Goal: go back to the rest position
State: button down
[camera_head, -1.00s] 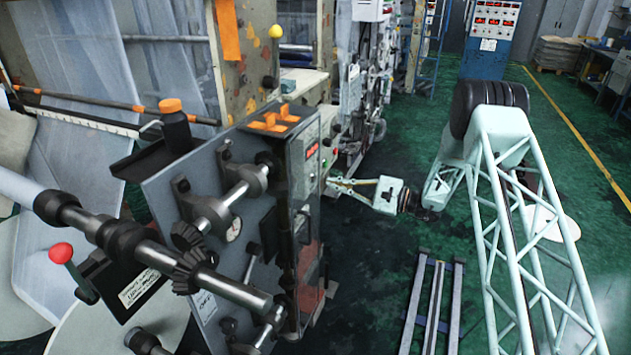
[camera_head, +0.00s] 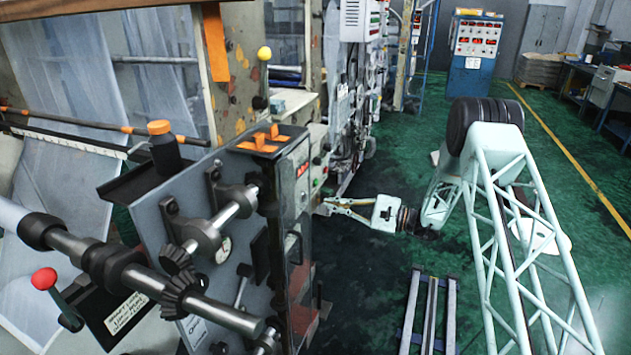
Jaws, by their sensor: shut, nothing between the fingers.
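My gripper (camera_head: 325,207) shows in the head view at the end of my pale green arm. It points left, with its fingertips close to the right edge of the grey machine's control panel (camera_head: 303,182). Whether the tips touch the panel is too small to tell. The fingers are shut with nothing seen between them. My arm's lattice link stands on the right and bends at a black joint, and the wrist comes down toward the gripper.
The grey machine (camera_head: 150,215) with shafts, gears and a red-knobbed lever (camera_head: 44,279) fills the left. Metal rails (camera_head: 431,310) lie on the green floor below my gripper. A blue cabinet (camera_head: 474,60) stands at the back. The floor at right is open.

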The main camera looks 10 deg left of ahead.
jog(key=s+r+n+g+h, duration=0.6)
jog(key=s+r+n, duration=0.1)
jog(key=s+r, duration=2)
jog(key=s+d+r+n+h, duration=0.1)
jog(key=s+d+r+h, duration=0.3)
jog(key=s, duration=0.7)
jog(key=s+d+n+h, duration=0.15)
jog(key=s+d, duration=0.35)
jog(key=s, duration=0.5)
jog(key=s+d+n+t+h, duration=0.1)
jog(key=s+d+t+h, duration=0.1)
jog(key=s+d, duration=0.6)
jog(key=s+d+r+n+t+h, duration=0.1)
jog(key=s+d+t+h, duration=0.2)
jog(key=s+d, duration=0.5)
jog(key=shift+s+r+n+h, duration=0.15)
jog(key=shift+s+n+h, duration=0.25)
jog(key=shift+s, duration=1.75)
